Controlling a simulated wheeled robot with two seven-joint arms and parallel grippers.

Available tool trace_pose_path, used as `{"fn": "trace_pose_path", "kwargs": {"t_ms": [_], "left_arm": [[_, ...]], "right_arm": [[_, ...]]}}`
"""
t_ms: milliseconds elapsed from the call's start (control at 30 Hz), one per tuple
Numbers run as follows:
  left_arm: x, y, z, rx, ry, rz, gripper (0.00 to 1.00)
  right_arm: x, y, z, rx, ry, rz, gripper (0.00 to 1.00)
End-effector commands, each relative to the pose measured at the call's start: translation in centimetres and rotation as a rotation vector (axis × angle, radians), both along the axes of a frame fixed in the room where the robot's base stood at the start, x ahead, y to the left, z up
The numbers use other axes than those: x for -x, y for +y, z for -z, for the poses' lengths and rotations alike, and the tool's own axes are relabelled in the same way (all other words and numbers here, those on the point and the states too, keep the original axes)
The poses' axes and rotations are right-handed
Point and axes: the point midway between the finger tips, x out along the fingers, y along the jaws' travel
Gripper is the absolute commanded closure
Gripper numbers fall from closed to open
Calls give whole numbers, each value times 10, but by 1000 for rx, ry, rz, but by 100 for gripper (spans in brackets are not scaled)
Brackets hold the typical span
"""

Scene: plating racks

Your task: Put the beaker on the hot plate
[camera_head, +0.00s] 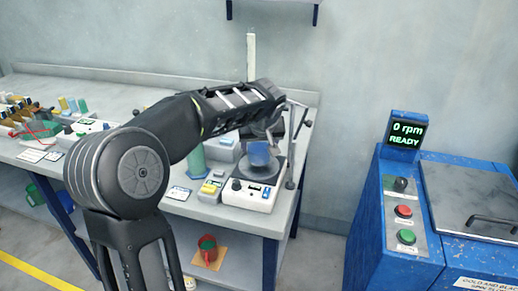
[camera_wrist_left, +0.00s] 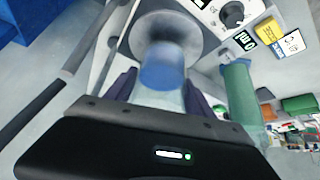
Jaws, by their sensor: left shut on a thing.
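The beaker, with blue liquid in it, shows in the head view (camera_head: 259,155) right at the hot plate's round top. The hot plate (camera_head: 248,196) is a white box with a dark knob and a small display, near the bench's right end. In the left wrist view the beaker (camera_wrist_left: 163,68) is between the fingers of my left gripper (camera_wrist_left: 165,90), with the round plate behind it. My left gripper (camera_head: 268,135) is shut on the beaker. I cannot tell whether the beaker's base touches the plate. My right gripper is not in view.
A blue machine (camera_head: 420,215) with a "0 rpm READY" display stands farther right, past a gap.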

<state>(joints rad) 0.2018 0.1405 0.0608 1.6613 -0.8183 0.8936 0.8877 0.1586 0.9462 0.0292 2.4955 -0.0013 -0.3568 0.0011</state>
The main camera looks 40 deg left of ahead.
Motion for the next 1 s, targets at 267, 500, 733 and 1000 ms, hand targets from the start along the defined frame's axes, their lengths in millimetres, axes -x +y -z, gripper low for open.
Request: {"fn": "trace_pose_path", "kwargs": {"t_ms": [267,500,733,1000], "left_arm": [[0,0,16,0,-1,1,86],[0,0,20,0,-1,1,86],[0,0,19,1,-1,1,19],[0,0,18,1,-1,1,16]], "right_arm": [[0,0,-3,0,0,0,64],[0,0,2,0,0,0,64],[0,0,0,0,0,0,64],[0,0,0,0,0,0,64]]}}
